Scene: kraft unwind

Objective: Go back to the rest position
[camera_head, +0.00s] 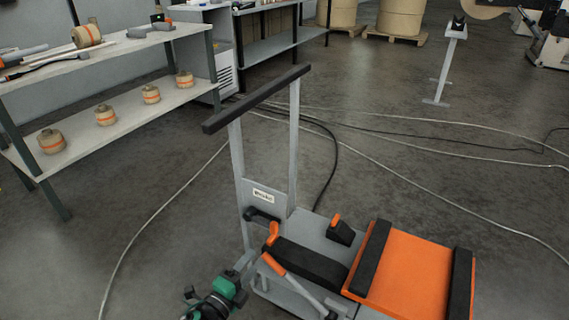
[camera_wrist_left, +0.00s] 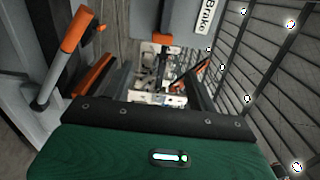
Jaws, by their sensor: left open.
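My left gripper (camera_head: 210,298), green and black, is low in the head view, just left of the trolley's base. It is open, and I see nothing held in it. In the left wrist view its green body (camera_wrist_left: 160,152) fills the bottom. The grey trolley (camera_head: 265,203) has a tall frame with a black top bar (camera_head: 258,98), an orange deck (camera_head: 408,275) with black strips, and an orange-tipped lever (camera_head: 273,264). The gripper is beside this lever; I cannot tell whether they touch. My right gripper is not in view.
A shelf table (camera_head: 130,112) with several tan rolls stands at the left. Cables (camera_head: 400,175) cross the grey floor. A grey stand (camera_head: 446,65) and large rolls on pallets (camera_head: 400,18) are at the back. In the left wrist view a "Brake" label (camera_wrist_left: 207,17) shows at the top.

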